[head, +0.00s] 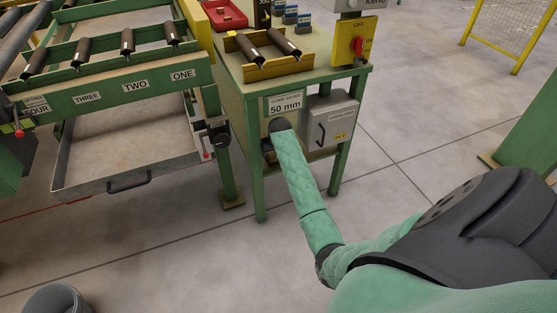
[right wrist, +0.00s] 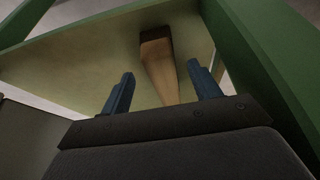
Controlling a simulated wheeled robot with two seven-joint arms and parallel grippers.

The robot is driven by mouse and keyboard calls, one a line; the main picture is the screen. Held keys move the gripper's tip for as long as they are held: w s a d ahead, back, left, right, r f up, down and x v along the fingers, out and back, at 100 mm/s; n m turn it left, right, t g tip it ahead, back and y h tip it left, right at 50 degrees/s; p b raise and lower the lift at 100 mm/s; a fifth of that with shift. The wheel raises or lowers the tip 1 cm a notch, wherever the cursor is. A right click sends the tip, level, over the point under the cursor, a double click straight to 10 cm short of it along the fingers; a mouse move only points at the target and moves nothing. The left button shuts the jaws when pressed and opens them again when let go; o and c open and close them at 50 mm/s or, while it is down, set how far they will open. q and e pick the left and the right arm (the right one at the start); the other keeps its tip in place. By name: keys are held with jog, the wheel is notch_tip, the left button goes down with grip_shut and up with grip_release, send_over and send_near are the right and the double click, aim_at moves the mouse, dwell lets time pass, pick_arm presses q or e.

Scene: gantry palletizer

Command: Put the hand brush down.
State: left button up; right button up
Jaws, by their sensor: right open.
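The hand brush (right wrist: 161,73) shows in the right wrist view as a wooden piece with a darker far end, on or just over the pale shelf (right wrist: 90,52). My right gripper (right wrist: 160,73) is open, its two blue fingers spread apart on either side of the brush's handle, with a gap visible at each side. In the head view my right arm reaches under the top of the green table (head: 247,90); the gripper there is mostly hidden, and the brush cannot be made out. My left gripper is in neither view.
Green table legs (head: 339,170) stand close to my right arm. A grey box (head: 332,122) hangs on the table front, right of the arm. A roller conveyor with a pull-out tray (head: 125,165) is at left.

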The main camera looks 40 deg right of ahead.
jog(key=s+a, duration=0.1)
jog(key=s, duration=0.5)
jog(key=shift+a, duration=0.25)
jog(key=s+a+f+n+t+y, duration=0.1)
jog(key=s+a+f+n, duration=0.1)
jog(key=s+a+f, duration=0.7)
jog(key=s+a+f+n+t, duration=0.1)
jog(key=s+a+f, duration=0.5)
jog(key=a, duration=0.5)
jog(key=s+a+f+y, duration=0.2)
jog(key=s+a, duration=1)
jog(key=s+a+f+n+t+y, duration=0.1)
jog(key=s+a+f+y, duration=0.1)
jog(key=s+a, duration=0.9)
jog(key=shift+s+a+n, duration=0.3)
jog(key=shift+s+a, duration=0.1)
jog(key=shift+s, duration=0.25)
